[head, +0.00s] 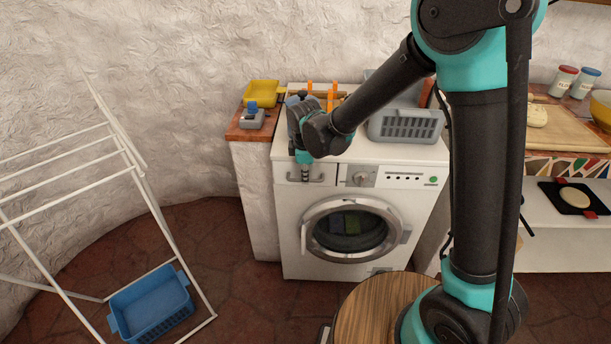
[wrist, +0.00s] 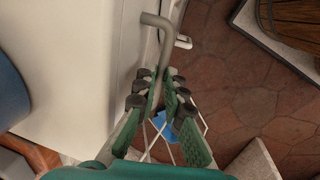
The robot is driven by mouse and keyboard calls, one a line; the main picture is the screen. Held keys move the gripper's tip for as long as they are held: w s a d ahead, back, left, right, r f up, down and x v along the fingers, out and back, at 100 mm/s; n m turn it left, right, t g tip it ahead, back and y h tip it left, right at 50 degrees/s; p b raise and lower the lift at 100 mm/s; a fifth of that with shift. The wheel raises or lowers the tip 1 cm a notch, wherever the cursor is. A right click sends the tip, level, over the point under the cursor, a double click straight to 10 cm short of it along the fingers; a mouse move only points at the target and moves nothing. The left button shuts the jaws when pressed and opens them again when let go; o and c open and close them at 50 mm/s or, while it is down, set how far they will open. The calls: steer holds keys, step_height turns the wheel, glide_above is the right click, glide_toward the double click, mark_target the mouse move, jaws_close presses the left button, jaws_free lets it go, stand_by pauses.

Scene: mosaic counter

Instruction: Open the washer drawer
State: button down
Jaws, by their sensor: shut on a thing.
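The white washer (head: 290,222) stands against the wall with its round door shut. Its drawer (head: 285,171) is at the top left of the front and looks flush with it, partly hidden by my gripper. A grey bar handle (head: 320,180) is on the drawer front. My gripper (head: 305,174) points down in front of the drawer. In the wrist view, the green-padded fingers of my gripper (wrist: 164,80) close around the grey handle (wrist: 152,20), with the washer's white top (wrist: 80,70) to the left.
A grey basket (head: 405,126) and several small things stand on the washer. A yellow tray (head: 261,92) sits on the ledge at left. A white drying rack (head: 60,210) and a blue basket (head: 152,303) stand on the floor at left. The floor before the washer's left side is clear.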

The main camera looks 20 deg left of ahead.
steer(key=s+d, duration=0.2)
steer(key=s, duration=0.7)
steer(key=s+d, duration=0.2)
steer(key=s, duration=0.8)
steer(key=shift+s+d, duration=0.2)
steer(key=shift+d, duration=0.15)
steer(key=c, duration=1.9)
jaws_free()
steer(key=shift+r, duration=0.1)
steer(key=r, duration=0.4)
steer(key=s+r, duration=0.1)
steer(key=r, duration=0.2)
steer(key=s+r, duration=0.1)
steer(key=r, duration=0.3)
steer(key=shift+d+r, duration=0.25)
steer(key=shift+r, duration=0.05)
